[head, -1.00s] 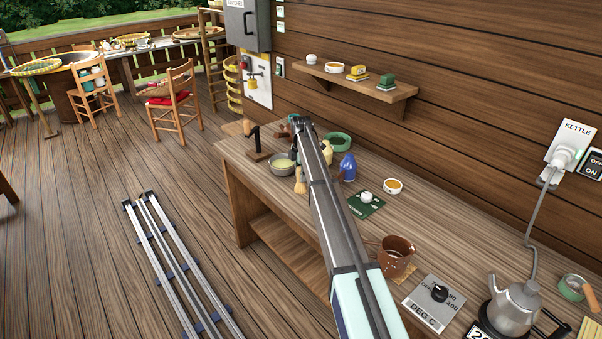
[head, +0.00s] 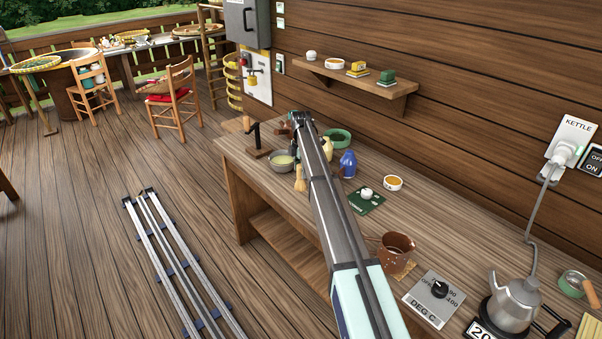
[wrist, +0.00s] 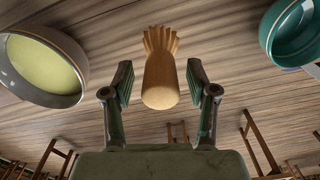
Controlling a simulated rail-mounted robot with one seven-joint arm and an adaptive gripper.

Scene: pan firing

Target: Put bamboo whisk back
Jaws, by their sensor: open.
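The bamboo whisk (wrist: 161,82) is pale tan, with a thick handle and a flared, tined end. In the wrist view it lies between the two fingers of my gripper (wrist: 160,70), with gaps on both sides. The fingers are open and do not touch it. In the head view the whisk (head: 299,182) shows on the wooden bench, beside my arm and close to a bowl of green liquid (head: 283,161). My gripper is mostly hidden behind my arm there. I cannot tell a holder for the whisk.
In the wrist view the green-liquid bowl (wrist: 40,68) is at left and a teal bowl (wrist: 292,32) at right. A yellow bottle (head: 327,149), blue bottle (head: 348,164), brown jug (head: 396,252) and kettle (head: 514,304) stand on the bench (head: 455,235). A shelf (head: 380,89) hangs above.

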